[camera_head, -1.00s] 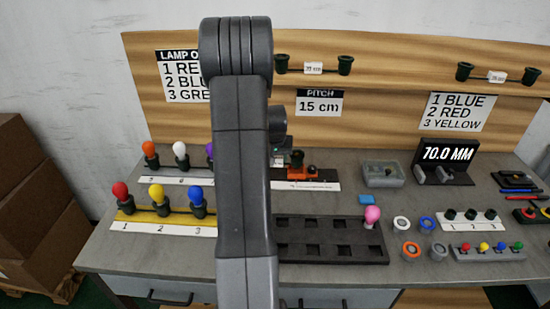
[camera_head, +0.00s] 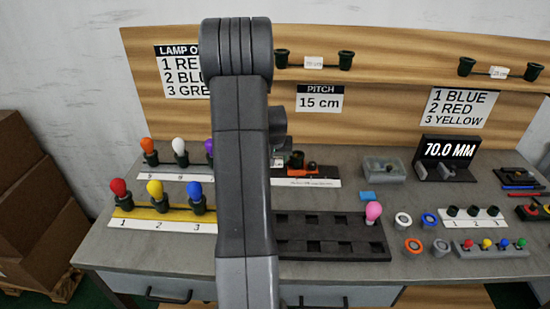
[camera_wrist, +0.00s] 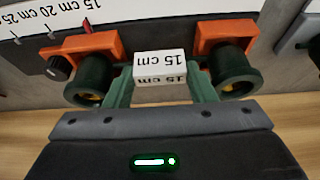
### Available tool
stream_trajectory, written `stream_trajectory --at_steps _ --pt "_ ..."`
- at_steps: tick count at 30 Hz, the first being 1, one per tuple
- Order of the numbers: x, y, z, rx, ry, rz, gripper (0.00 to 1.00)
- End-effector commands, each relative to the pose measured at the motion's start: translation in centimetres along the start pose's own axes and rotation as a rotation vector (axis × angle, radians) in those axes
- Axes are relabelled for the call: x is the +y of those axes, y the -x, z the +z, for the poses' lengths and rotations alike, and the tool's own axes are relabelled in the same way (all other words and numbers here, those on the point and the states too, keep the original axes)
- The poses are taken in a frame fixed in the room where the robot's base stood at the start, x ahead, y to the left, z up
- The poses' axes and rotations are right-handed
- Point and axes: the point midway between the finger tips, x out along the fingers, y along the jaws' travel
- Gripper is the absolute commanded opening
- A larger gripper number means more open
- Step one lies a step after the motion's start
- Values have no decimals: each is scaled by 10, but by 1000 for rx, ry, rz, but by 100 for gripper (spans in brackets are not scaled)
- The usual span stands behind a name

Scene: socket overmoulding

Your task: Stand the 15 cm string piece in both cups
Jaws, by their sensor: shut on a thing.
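The 15 cm string piece shows in the wrist view with its white label (camera_wrist: 160,68) in the middle and a dark green socket at each end, left (camera_wrist: 90,82) and right (camera_wrist: 232,75). My gripper (camera_wrist: 159,90) is shut on it at the label. Two orange cups, left (camera_wrist: 84,42) and right (camera_wrist: 222,34), lie close beyond the sockets. I cannot tell whether the sockets touch them. In the head view my arm hides the gripper and most of the piece.
Lamps stand on a yellow rail (camera_head: 139,213) to the left. A dark tray (camera_head: 350,253) with a pink lamp (camera_head: 373,211) lies in front. A grey bin (camera_head: 383,171) stands right.

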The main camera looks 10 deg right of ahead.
Motion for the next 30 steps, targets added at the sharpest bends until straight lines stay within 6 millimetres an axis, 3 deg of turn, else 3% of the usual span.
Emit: stream_trajectory --at_steps 13,14,17,24,30 --pt "0 -12 5 0 0 0 25" --pt "0 -10 4 1 0 0 56" --pt "0 -10 4 0 0 0 76" --pt "0 -6 4 0 0 0 76" --pt "0 19 3 4 0 -1 76"
